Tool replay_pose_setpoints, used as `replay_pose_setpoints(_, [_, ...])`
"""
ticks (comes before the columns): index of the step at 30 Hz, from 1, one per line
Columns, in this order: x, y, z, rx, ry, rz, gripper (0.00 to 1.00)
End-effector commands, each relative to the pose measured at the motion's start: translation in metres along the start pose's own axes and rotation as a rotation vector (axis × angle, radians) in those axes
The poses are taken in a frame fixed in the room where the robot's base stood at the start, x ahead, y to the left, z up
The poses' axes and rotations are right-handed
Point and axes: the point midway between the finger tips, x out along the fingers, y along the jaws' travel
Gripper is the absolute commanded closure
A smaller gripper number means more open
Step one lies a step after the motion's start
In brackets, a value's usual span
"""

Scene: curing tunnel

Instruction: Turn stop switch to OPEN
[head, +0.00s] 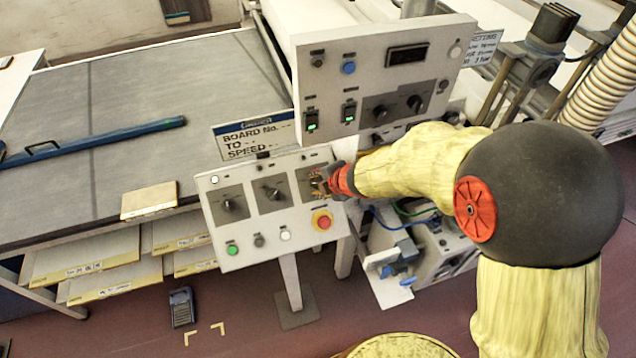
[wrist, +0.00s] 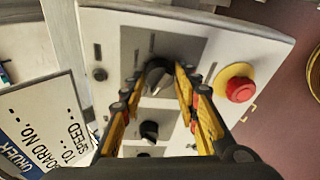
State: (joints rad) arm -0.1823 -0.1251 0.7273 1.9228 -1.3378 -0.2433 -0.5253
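The stop switch appears to be the dark rotary knob (wrist: 157,75) on a grey plate, the knob closest to the red mushroom button in the wrist view. Its label is too small to read. My gripper (wrist: 158,84) is open, with one yellow finger on each side of this knob; I cannot tell whether either finger touches it. In the head view my gripper (head: 321,183) is at the right-hand knob of the lower sloping panel (head: 262,222) and hides most of that knob.
The red button on a yellow ring (head: 322,221) sits just below my gripper. Two more rotary knobs (head: 228,205) (head: 272,193) are to the left, with several push buttons below. An upper panel (head: 383,68) rises behind. A board sign (head: 253,137) stands at left.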

Motion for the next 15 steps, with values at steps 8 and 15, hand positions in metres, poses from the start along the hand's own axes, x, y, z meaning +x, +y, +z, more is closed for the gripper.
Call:
replay_pose_setpoints(8, [0.0,-0.0003,0.0,0.0,0.0,0.0,0.86])
replay_pose_setpoints(15, [0.0,-0.0005,-0.0001,0.0,0.0,-0.001,0.98])
